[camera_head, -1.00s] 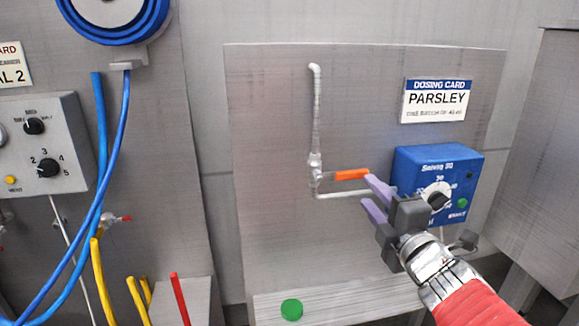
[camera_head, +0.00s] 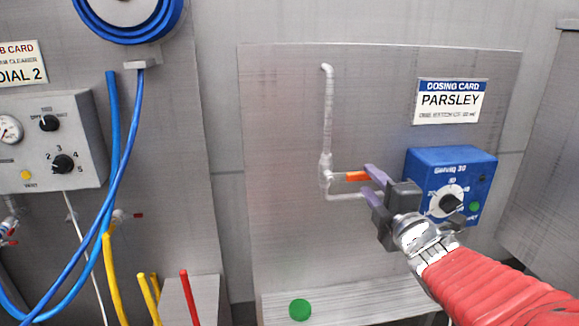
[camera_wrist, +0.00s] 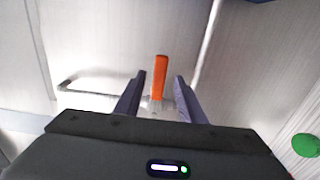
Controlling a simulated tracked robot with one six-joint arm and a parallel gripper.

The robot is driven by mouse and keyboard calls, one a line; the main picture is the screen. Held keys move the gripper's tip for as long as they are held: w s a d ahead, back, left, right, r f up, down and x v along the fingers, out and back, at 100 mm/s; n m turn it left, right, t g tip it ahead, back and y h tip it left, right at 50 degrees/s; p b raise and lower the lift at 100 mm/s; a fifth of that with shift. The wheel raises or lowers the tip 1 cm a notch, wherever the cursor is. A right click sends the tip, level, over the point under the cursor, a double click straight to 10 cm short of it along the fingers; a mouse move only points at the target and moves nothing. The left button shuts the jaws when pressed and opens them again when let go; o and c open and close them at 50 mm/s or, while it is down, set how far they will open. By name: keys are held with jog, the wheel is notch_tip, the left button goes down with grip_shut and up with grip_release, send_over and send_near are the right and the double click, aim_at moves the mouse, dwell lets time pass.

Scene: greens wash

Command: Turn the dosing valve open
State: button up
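The dosing valve (camera_head: 326,176) sits on a thin grey pipe on the back panel. Its orange lever (camera_head: 356,176) points sideways to the right, across the upright pipe. My gripper (camera_head: 370,184) is at the lever's right end, its two purple fingers apart. In the wrist view the orange lever (camera_wrist: 160,78) stands between the open fingers (camera_wrist: 160,88), with a visible gap on both sides. The lever's right end is partly hidden behind the upper finger in the head view.
A blue dosing box (camera_head: 421,170) with a black knob is just right of my gripper. A card reading PARSLEY (camera_head: 450,101) hangs above it. A ledge with a green disc (camera_head: 300,309) is below. Blue hoses (camera_head: 112,160) hang at the left.

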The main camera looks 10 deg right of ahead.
jog(key=shift+w, duration=3.95)
jog(key=shift+c, duration=0.5)
grip_shut()
jog(key=shift+f, duration=0.1)
jog(key=shift+a, duration=0.2)
